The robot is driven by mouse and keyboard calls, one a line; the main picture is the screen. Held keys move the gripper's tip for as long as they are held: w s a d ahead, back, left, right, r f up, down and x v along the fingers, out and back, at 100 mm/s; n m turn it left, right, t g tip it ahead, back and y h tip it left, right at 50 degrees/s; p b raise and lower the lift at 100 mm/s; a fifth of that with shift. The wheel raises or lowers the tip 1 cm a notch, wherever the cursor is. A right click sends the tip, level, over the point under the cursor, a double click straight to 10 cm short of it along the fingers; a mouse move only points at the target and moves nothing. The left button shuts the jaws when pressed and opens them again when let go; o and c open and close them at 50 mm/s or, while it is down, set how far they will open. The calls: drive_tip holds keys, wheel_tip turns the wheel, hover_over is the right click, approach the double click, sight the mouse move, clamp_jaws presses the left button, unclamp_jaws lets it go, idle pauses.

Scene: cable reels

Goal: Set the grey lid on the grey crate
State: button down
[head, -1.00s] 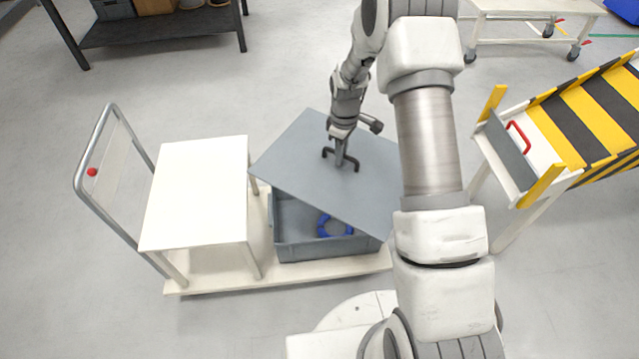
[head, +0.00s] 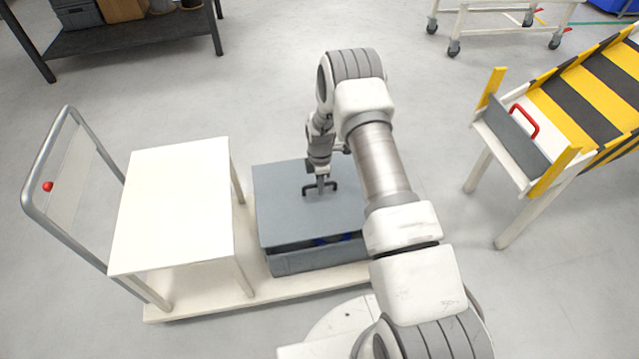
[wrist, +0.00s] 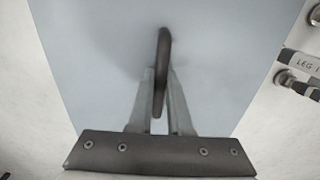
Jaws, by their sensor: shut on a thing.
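The grey lid (head: 285,215) is a flat panel with a dark handle on top. My gripper (head: 320,188) is shut on that handle; the wrist view shows the two fingers (wrist: 160,92) closed around the dark handle bar, with the lid (wrist: 90,60) filling most of the picture. The grey crate (head: 300,262) stands on the low cream platform, with only its front wall showing below the lid. The lid covers most of the crate's opening and lies nearly in line with it. A dark gap with a bit of blue (head: 335,239) shows at the front. Whether the lid touches the rim I cannot tell.
A cream table (head: 175,200) stands on the platform (head: 200,302) left of the crate, beside a metal push handle (head: 70,118). A yellow-and-black striped stand (head: 585,105) is at the right. A dark shelf (head: 130,35) is at the back left. Floor behind the crate is clear.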

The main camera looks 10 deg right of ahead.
sight(320, 198)
drive_tip(key=shift+f+b, duration=1.35)
drive_tip(key=shift+f, duration=1.45)
drive_tip(key=shift+f+b, duration=0.65)
drive_tip(key=shift+b, duration=0.2)
drive_tip(key=c, duration=0.8)
unclamp_jaws()
drive_tip(key=shift+o, duration=0.2)
